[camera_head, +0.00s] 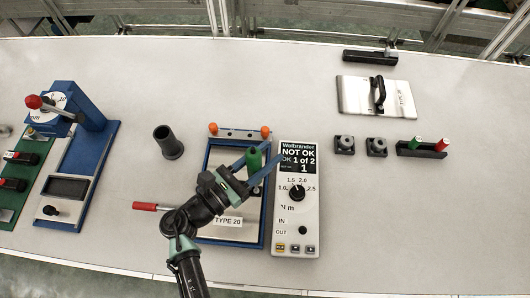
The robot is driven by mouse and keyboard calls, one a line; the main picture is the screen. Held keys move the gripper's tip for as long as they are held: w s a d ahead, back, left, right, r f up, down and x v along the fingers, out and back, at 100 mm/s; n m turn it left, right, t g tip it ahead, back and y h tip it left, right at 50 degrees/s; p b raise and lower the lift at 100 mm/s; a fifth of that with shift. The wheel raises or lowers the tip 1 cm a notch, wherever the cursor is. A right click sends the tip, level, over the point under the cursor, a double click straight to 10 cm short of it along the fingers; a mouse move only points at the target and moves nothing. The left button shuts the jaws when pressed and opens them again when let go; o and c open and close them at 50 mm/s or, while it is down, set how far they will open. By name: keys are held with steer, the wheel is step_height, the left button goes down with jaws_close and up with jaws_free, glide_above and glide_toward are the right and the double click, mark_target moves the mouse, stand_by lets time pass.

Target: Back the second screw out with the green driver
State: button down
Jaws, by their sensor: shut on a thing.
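My gripper (257,167) is over the upper right part of the blue-framed fixture (208,158) marked TYPE 20. Its blue fingers are shut on the green driver (254,156), whose green handle stands roughly upright between them. The driver's tip and the screws are hidden behind the handle and my arm, so I cannot tell whether the tip touches a screw. The grey controller (285,245) beside the fixture shows "NOT OK", "OK 1 of 2" and "1" on its screen (298,158).
A bar with two orange knobs (239,132) lies behind the fixture. A red handle (145,206) sticks out left. A black cup (171,149), blue press (90,155), two dark blocks (345,146), a black holder (408,152) and a handled plate (354,96) stand around.

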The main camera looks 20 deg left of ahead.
steer(key=shift+s+f, duration=0.15)
steer(key=shift+f, duration=0.4)
stand_by(1.1)
steer(key=shift+d+r+p, duration=0.35)
steer(key=shift+p, duration=0.55)
stand_by(1.6)
step_height(320, 180, up, 6)
steer(key=p, duration=0.6)
steer(key=shift+w+a+r, duration=0.2)
steer(key=shift+w+r, duration=0.05)
